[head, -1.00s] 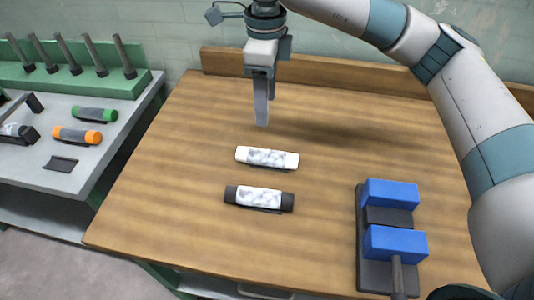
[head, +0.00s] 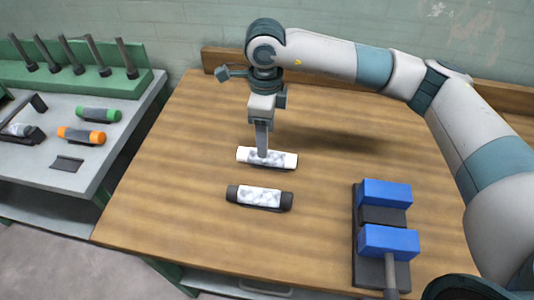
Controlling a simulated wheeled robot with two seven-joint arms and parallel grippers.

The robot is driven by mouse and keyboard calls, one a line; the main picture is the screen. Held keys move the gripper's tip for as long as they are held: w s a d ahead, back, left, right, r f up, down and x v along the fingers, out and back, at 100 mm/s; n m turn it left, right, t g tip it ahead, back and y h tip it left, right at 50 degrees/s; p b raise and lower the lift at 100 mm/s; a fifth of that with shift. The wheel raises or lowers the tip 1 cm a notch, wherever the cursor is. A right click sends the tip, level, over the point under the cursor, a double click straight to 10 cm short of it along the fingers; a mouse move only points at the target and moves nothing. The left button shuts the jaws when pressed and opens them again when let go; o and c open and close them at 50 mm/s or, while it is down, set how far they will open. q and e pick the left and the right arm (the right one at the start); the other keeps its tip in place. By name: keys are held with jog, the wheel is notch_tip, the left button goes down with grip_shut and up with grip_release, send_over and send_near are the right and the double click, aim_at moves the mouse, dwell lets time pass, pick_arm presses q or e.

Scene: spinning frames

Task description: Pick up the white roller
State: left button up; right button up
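The white roller (head: 283,160), white at both ends with a grey-and-white marbled middle, lies on the wooden table (head: 190,130). The far finger is hidden, so I cannot tell whether the fingers are closed on the roller. The roller appears to rest on the table. My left gripper is out of view.
A black-ended roller (head: 260,197) lies just in front of the white one. A blue-and-black vise-like block (head: 388,242) stands at the table's front right. A grey side bench (head: 45,165) at left holds a green roller (head: 98,114), an orange roller (head: 81,135) and a peg rack (head: 90,80).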

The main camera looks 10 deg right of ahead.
aim_at(276, 159)
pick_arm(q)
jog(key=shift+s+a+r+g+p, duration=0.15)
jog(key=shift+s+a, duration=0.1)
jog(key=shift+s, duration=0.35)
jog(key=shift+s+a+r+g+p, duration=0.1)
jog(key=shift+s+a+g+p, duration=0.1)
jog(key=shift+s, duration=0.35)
pick_arm(e)
jog(key=shift+f, duration=1.25)
jog(key=shift+w+f+p, duration=0.1)
jog(key=shift+f+p, duration=0.5)
jog(key=shift+p, duration=0.05)
notch_tip(276, 159, down, 3)
jog(key=shift+w+p, duration=0.15)
jog(key=shift+p, duration=0.6)
jog(key=shift+f, duration=0.5)
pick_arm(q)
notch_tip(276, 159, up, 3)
pick_arm(e)
jog(key=c, duration=1.2)
